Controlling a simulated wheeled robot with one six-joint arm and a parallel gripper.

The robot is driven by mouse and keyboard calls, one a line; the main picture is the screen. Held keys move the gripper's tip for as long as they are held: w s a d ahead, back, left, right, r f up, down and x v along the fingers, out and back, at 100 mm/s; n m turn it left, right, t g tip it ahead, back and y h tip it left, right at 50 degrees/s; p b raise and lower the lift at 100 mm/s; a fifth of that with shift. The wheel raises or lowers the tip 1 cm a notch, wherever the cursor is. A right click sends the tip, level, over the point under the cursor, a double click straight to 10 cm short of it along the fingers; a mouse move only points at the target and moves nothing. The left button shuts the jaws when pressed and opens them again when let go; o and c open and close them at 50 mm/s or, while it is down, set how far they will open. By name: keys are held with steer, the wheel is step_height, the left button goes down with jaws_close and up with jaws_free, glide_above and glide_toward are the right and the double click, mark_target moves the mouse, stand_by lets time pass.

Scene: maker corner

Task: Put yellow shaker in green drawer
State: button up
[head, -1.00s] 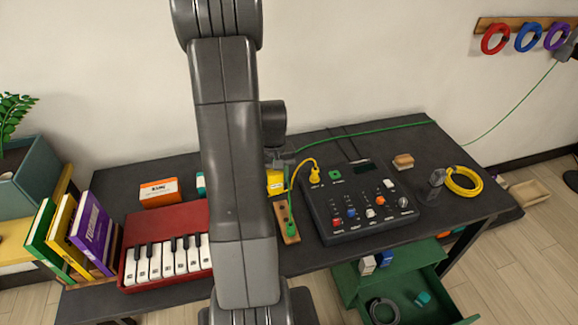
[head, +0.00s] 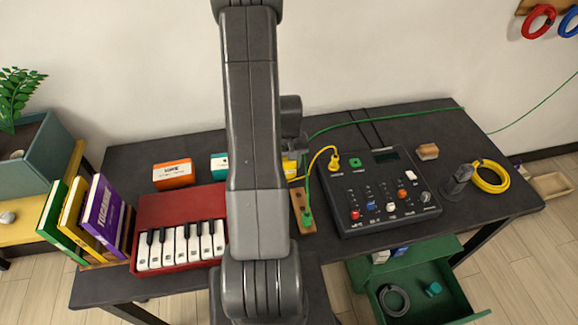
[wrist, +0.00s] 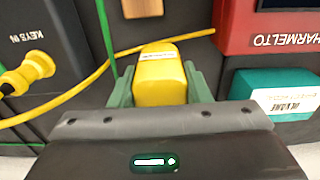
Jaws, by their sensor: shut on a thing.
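The yellow shaker (wrist: 160,80) is between the two fingers of my gripper (wrist: 160,88) in the wrist view, with the fingers touching its sides. In the head view a small part of the shaker (head: 290,168) shows beside my arm, which hides the rest. I cannot tell whether it still touches the table. The green drawer (head: 452,293) is pulled out under the right part of the table, low and to the right of my gripper. It holds a dark coil (head: 394,300) and a small teal thing (head: 433,289).
The red keyboard (head: 165,208) is left of my arm, with an orange box (head: 173,173) and a teal box (wrist: 275,95) behind. A black mixer (head: 375,190) stands to the right. Yellow (wrist: 100,72) and green cables run close to my gripper. Books (head: 100,215) stand at left.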

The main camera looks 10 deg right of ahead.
steer(key=shift+f, duration=1.15)
steer(key=shift+f, duration=0.2)
steer(key=o, duration=1)
steer(key=shift+r, duration=0.15)
